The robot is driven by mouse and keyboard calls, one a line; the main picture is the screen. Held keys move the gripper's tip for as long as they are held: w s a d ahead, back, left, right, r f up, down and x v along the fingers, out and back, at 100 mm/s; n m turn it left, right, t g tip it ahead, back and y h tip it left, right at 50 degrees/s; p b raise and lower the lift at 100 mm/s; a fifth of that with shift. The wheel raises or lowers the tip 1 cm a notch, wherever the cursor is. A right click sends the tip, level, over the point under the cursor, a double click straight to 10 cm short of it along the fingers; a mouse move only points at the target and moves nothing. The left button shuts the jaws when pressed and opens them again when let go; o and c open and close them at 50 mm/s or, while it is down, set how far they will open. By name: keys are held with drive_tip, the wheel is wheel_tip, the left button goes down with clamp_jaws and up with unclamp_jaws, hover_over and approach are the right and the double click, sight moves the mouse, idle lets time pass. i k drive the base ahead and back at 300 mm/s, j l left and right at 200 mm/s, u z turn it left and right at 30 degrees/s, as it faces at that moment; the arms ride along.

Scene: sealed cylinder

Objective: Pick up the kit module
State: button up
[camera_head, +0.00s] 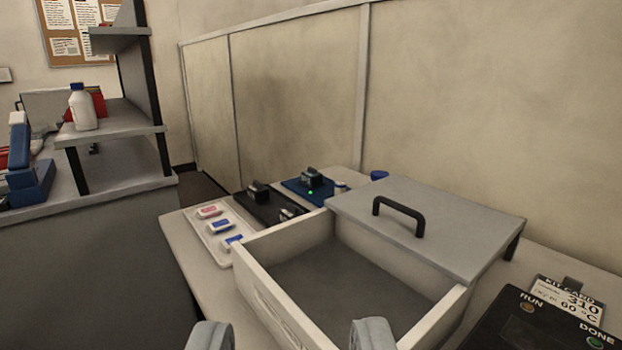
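Small white modules lie on a pale tray (205,236) on the bench. One module has a red label (208,212), and the others have blue labels; the nearer blue-labelled one (233,243) is partly hidden by the drawer wall. I cannot tell which is the kit module. A kit card (568,299) at the right reads 310 and 60 °C. My gripper (291,336) shows as two grey fingertips at the bottom edge, wide apart with nothing between them. It is in front of the open drawer, apart from the modules.
The open drawer (268,306) looks empty, with a grey handled lid (455,228) behind it. A black fixture (270,207) and a blue fixture (306,187) with a green light stand beyond the tray. A black RUN/DONE panel (530,325) is at right, shelving (120,120) at left.

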sight(312, 178)
drive_tip(key=i+j, duration=0.25)
drive_tip(key=i, duration=0.2)
drive_tip(key=i+j+u, duration=0.1)
drive_tip(key=i+j, duration=0.2)
drive_tip(key=i, duration=0.15)
drive_tip(key=i+j, duration=0.25)
drive_tip(key=i, duration=0.2)
drive_tip(key=i+j+u, duration=0.15)
drive_tip(key=i, duration=0.3)
drive_tip(key=i+j, duration=0.25)
drive_tip(key=i, duration=0.25)
